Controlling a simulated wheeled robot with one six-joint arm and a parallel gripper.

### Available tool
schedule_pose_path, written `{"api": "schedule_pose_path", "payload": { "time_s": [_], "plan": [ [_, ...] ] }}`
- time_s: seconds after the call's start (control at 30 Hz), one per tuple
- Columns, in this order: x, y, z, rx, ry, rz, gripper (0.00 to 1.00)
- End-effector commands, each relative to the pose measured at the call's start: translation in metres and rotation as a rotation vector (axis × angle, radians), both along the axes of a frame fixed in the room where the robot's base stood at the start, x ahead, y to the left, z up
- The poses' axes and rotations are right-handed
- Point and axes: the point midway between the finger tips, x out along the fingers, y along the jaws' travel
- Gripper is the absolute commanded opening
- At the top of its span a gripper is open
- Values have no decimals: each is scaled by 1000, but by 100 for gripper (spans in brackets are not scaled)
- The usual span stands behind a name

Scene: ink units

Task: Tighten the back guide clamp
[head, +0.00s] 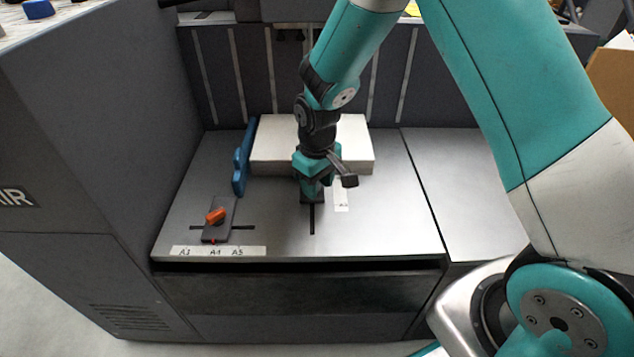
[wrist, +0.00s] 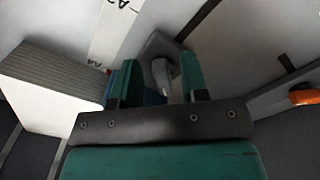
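My gripper (head: 312,190) points down at the near side of the paper stack. In the wrist view its two teal fingers (wrist: 160,82) stand apart, on either side of a grey knob (wrist: 162,74). I take this knob for the back guide clamp. Gaps show between the knob and both fingers, so the gripper looks open. The knob sits on a grey plate (wrist: 158,48); a dark edge of the plate (head: 318,200) shows under the gripper in the head view. The gripper hides the knob in the head view. A blue piece shows partly between the fingers.
A white paper stack (head: 268,150) lies behind the gripper. A blue side guide (head: 242,165) stands at its left. An orange knob (head: 215,216) on another grey plate is at the front left, behind a size label (head: 190,251). The tray's right front (head: 390,225) is clear.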

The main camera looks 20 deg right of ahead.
Motion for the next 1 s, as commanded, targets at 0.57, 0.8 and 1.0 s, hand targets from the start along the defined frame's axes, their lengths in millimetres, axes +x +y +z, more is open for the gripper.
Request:
{"api": "schedule_pose_path", "payload": {
  "time_s": [0.57,0.8,1.0],
  "plan": [
    [0,1,2,0,0,-50,0],
    [-1,3,4,0,1,-200,0],
    [-1,6,5,0,1,-383,0]
  ]
}}
